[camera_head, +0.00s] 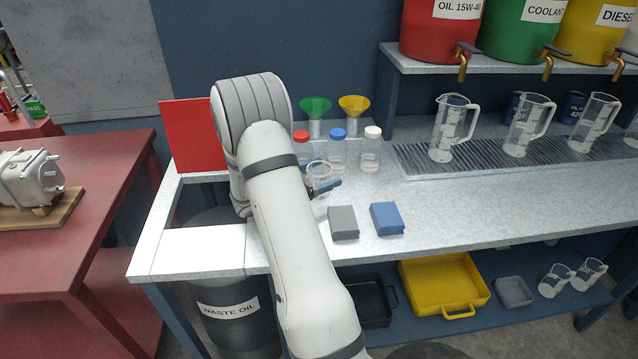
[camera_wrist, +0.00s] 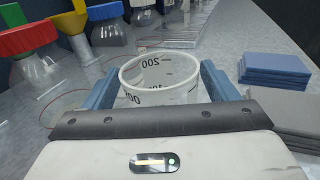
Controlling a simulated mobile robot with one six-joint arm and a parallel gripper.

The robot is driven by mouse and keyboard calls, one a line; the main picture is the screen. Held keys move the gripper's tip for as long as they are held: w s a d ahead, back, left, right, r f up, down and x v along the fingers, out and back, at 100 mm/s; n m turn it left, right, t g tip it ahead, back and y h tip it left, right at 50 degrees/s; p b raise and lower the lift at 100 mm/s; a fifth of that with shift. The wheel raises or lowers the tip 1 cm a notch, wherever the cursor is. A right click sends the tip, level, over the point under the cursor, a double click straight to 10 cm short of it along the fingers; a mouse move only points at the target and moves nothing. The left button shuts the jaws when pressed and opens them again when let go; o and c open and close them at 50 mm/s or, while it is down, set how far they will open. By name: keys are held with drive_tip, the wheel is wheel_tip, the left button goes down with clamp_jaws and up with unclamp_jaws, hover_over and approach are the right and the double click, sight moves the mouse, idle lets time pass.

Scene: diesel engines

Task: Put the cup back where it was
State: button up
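The cup (camera_wrist: 160,80) is a small clear beaker with dark graduation marks, "200" among them. In the wrist view it stands upright between the two blue fingers of my gripper (camera_wrist: 161,72), which lie against both its sides. In the head view the cup (camera_head: 319,170) shows at the end of my arm, in front of the capped bottles, with the blue fingers of my gripper (camera_head: 325,187) around it. My gripper hides its lower part, so I cannot tell whether its base touches the counter.
Bottles with red (camera_head: 301,136), blue (camera_head: 337,134) and white (camera_head: 372,132) caps stand behind the cup. Green (camera_head: 315,106) and yellow (camera_head: 354,104) funnels are behind them. Grey (camera_head: 343,222) and blue (camera_head: 387,218) blocks lie in front. Jugs (camera_head: 453,128) stand right; the counter's right front is clear.

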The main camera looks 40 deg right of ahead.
drive_tip(key=c, duration=1.1)
drive_tip(key=shift+r, duration=0.15)
